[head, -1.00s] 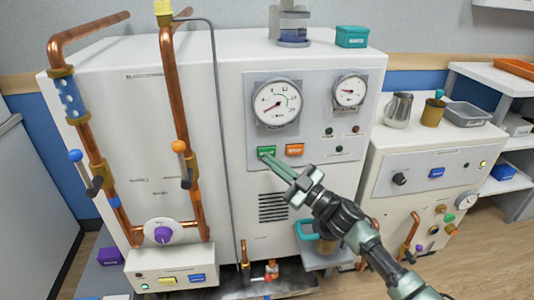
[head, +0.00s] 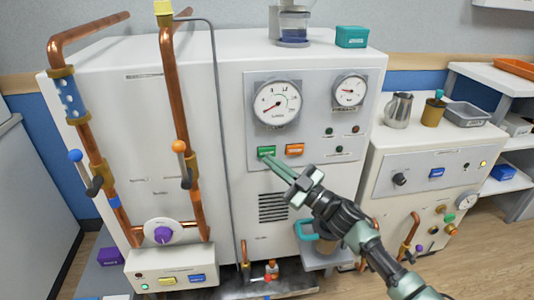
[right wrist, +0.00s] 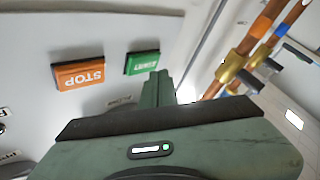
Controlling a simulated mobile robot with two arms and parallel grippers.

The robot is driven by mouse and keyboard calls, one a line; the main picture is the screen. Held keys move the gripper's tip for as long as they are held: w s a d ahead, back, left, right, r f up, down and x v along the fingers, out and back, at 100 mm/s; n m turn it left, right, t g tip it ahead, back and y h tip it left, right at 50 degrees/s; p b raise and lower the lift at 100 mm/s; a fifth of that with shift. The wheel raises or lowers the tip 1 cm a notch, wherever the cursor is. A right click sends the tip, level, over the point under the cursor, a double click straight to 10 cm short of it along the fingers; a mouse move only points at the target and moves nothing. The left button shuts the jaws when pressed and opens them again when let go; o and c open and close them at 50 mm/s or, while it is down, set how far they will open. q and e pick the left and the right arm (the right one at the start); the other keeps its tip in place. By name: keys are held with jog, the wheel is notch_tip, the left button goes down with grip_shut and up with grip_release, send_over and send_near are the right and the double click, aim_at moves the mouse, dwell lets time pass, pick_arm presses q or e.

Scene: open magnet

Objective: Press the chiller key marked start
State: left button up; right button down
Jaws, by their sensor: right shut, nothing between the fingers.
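The green start key (head: 266,152) is on the front panel of the white chiller cabinet (head: 240,215), left of the orange stop key (head: 295,150). In the right wrist view the start key (right wrist: 142,63) and the stop key (right wrist: 78,74), lettered STOP, appear upside down. My right gripper (head: 268,160) is shut and empty, its fingertips just below the start key. In the right wrist view the gripper (right wrist: 157,85) points at the panel near the start key; I cannot tell whether it touches. My left gripper is not in view.
Two dials (head: 277,102) sit above the keys. Copper pipes (head: 175,90) with valves run down the left. A smaller white unit (head: 430,165) with a blue key stands at the right. A teal-handled container (head: 325,240) stands below my right arm.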

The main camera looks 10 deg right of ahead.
dwell(0.4)
jog(key=shift+w, duration=0.4)
jog(key=shift+w, duration=0.45)
dwell(0.5)
dwell(0.4)
jog(key=shift+s+r, duration=0.1)
jog(key=shift+s, duration=0.1)
jog(key=shift+s+p, duration=0.55)
jog(key=shift+s, duration=0.1)
